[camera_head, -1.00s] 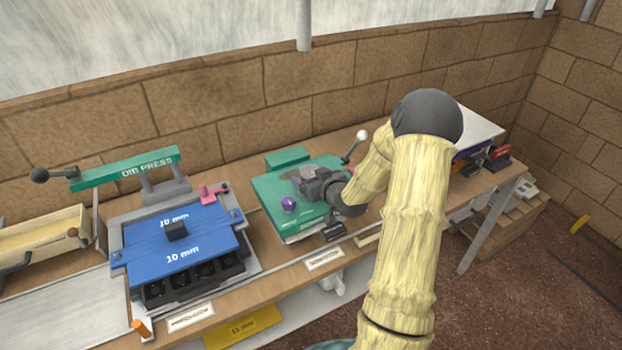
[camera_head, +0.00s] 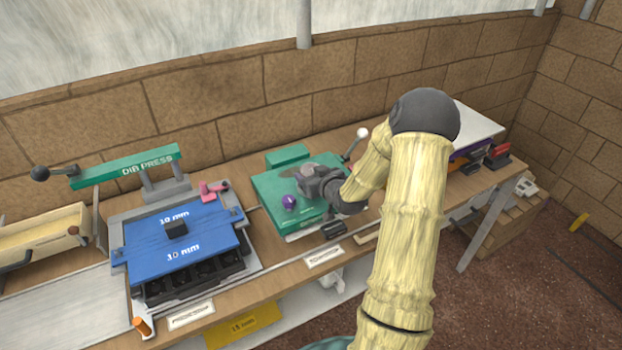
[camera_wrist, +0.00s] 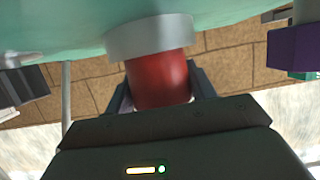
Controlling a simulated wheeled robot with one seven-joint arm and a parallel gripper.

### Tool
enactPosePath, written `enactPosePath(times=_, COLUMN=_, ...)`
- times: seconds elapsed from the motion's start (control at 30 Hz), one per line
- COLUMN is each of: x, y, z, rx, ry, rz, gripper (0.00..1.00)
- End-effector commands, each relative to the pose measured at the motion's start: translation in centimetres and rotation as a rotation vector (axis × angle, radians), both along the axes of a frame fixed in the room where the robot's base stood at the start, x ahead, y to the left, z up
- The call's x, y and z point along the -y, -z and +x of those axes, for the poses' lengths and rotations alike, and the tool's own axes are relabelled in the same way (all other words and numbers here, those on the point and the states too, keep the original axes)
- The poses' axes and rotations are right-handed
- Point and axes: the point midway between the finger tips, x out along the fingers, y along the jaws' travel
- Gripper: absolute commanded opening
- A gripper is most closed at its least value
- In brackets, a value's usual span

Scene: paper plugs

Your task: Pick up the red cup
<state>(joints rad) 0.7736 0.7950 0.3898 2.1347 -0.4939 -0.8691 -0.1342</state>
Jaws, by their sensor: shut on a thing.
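The red cup (camera_wrist: 160,80) shows close up in the wrist view as a red cylinder meeting a pale grey ring (camera_wrist: 150,37) on a green surface. My gripper (camera_wrist: 160,90) has a finger on either side of the cup and is shut on it. In the head view my gripper (camera_head: 312,180) is over the green press (camera_head: 268,190) in the middle of the bench. There the cup is hidden; I cannot tell whether it is clear of the grey ring.
A purple knob (camera_head: 289,202) is close to the left of my gripper, and a lever with a white ball (camera_head: 362,134) stands behind it. A blue press (camera_head: 175,240) is on the left. A brick wall (camera_head: 210,95) runs behind the bench.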

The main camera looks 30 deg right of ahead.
Motion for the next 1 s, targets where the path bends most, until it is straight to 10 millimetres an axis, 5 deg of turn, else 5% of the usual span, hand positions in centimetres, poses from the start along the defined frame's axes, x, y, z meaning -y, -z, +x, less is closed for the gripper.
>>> enactPosePath(times=0.33, x=0.0, y=-1.0, z=0.0, rx=0.003, ry=0.000, rz=-0.001, gripper=0.33)
enactPosePath(times=0.8, x=0.0, y=-8.8, z=0.0, rx=0.004, ry=0.000, rz=-0.002, gripper=0.33)
enactPosePath(times=1.0, x=0.0, y=-10.1, z=0.0, rx=0.001, ry=0.001, rz=-0.001, gripper=0.33)
